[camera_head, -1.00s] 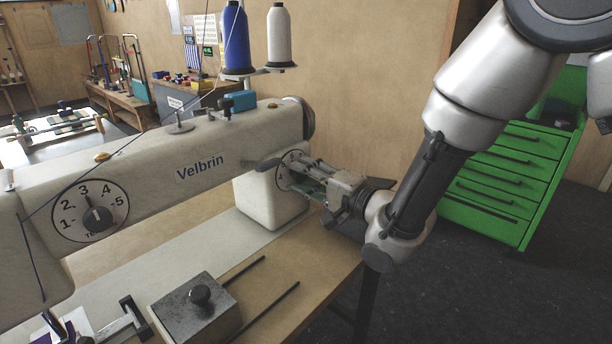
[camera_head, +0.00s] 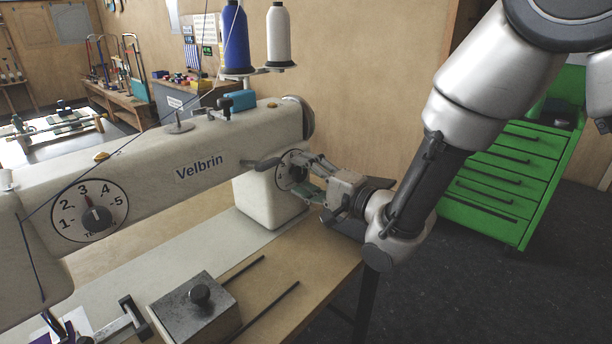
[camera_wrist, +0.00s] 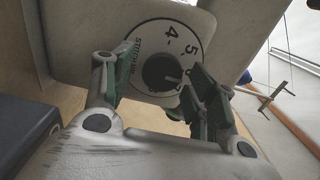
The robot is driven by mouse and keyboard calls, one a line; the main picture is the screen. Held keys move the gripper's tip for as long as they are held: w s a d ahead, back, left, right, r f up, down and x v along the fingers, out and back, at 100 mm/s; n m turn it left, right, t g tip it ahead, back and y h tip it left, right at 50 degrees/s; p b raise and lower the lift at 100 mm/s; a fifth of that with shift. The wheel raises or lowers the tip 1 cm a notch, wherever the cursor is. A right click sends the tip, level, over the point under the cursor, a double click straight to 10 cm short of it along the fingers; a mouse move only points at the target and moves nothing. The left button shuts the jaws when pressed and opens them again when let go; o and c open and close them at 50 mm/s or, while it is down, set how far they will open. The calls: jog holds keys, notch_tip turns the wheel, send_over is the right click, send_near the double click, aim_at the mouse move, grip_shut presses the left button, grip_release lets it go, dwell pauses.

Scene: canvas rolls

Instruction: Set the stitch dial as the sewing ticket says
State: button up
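The stitch dial is a white disc with a black knob, on the right-hand pillar of the cream Velbrin sewing machine (camera_head: 160,172). In the wrist view the stitch dial (camera_wrist: 163,73) shows the marks 4 and 5. The knob's white pointer line aims right and slightly down, toward the side covered by my right finger, so its number is hard to read. My gripper (camera_head: 307,175) is open in front of the dial. In the wrist view my gripper (camera_wrist: 160,88) has one finger on each side of the knob, with gaps visible. No readable sewing ticket shows.
A separate dial (camera_head: 90,211) numbered 1 to 5 sits on the machine's left end. A metal block with a black knob (camera_head: 196,310) lies on the table in front. Thread cones (camera_head: 279,35) stand above the machine. A green drawer cabinet (camera_head: 508,178) stands at right.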

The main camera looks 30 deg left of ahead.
jog(key=v, duration=0.7)
jog(key=shift+d, duration=0.25)
jog(key=shift+s, duration=0.1)
